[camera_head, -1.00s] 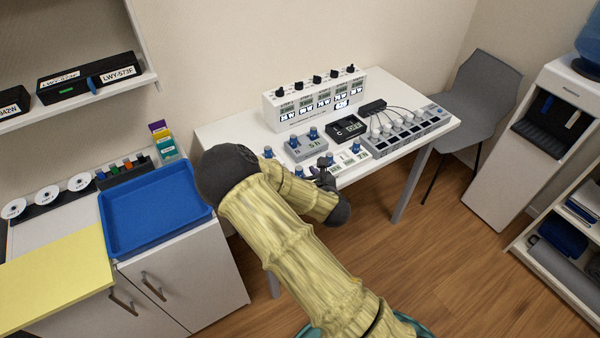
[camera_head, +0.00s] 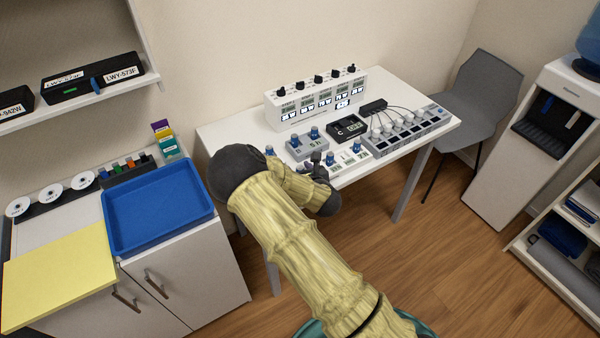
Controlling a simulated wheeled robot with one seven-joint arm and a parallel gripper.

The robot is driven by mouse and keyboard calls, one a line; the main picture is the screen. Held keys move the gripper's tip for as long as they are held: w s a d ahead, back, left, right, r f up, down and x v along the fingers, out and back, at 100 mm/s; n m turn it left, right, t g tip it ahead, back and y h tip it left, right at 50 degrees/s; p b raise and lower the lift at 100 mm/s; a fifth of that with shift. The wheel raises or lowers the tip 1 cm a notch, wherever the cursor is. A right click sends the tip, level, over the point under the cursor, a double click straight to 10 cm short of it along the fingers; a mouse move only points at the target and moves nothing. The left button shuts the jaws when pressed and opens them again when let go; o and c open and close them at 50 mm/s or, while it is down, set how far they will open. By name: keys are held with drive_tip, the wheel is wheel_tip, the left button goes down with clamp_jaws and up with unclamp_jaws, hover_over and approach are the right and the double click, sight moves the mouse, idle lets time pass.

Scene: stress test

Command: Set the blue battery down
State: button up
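Several small blue-topped cylinders that look like batteries stand at the white table (camera_head: 232,131). Two are on a grey block (camera_head: 308,149), one (camera_head: 269,150) is at the left near my arm, and others (camera_head: 330,158) (camera_head: 357,145) are on a white block with labels near the front edge. My gripper (camera_head: 318,163) is over the table's front part, close to the left end of that white block. Its fingers are small, dark and partly hidden by my wrist. I cannot tell whether a blue battery is between them.
A white unit with knobs and displays (camera_head: 317,98) stands at the back of the table. A black meter (camera_head: 347,128) and a grey row of slots (camera_head: 408,132) with wires lie to the right. A blue tray (camera_head: 157,205) is on the left cabinet. A grey chair (camera_head: 482,95) stands at right.

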sight(300, 166)
drive_tip(key=shift+d, duration=0.15)
clamp_jaws()
drive_tip(key=shift+w+r, duration=0.1)
wheel_tip(300, 166, up, 10)
drive_tip(key=shift+f, duration=0.1)
idle(0.5)
